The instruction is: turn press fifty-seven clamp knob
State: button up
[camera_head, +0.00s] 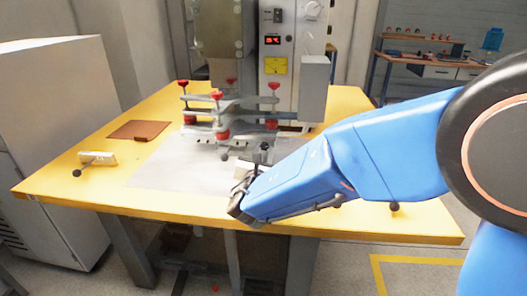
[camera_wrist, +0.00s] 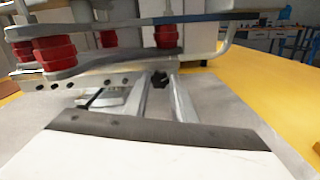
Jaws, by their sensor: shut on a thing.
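The press (camera_head: 285,60) stands at the back of the yellow table, with a red display and a yellow label on its front. Its clamp fixture (camera_head: 225,103) has red-topped posts and grey arms. In the wrist view, the small dark star-shaped clamp knob (camera_wrist: 159,79) sits at the fixture's front edge. My gripper (camera_wrist: 158,88) has its two pale fingers on either side of this knob, shut on it. In the head view, my gripper (camera_head: 242,183) is low in front of the fixture, and my blue arm partly hides the area. I cannot read a press number.
A grey mat (camera_head: 165,175) lies under the fixture on the yellow table (camera_head: 80,140). A brown pad (camera_head: 138,130) and a small pale block with a dark-ended rod (camera_head: 97,159) lie at the left. A grey cabinet (camera_head: 50,130) borders the left. A workbench (camera_head: 440,68) stands back right.

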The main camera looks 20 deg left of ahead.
jog(key=shift+m, duration=2.2)
jog(key=o, duration=1.1)
jog(key=shift+c, duration=0.2)
jog(key=v, duration=1.7)
jog(key=shift+s, duration=0.25)
